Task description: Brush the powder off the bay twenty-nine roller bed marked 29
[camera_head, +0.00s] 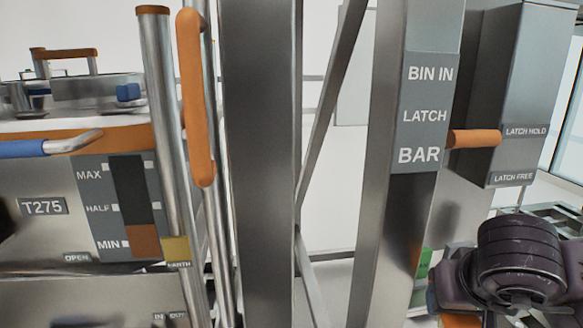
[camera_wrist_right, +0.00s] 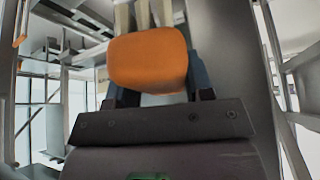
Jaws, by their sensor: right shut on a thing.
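My right gripper (camera_wrist_right: 152,88) is shut on the orange handle of a brush (camera_wrist_right: 148,60), which fills the space between its two dark fingers in the right wrist view. Pale strips that look like bristles stick out past the orange part. No roller bed marked 29 and no powder can be made out. My left gripper is in neither view.
A steel post labelled BIN IN LATCH BAR (camera_head: 425,115) and another upright (camera_head: 262,160) stand ahead.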

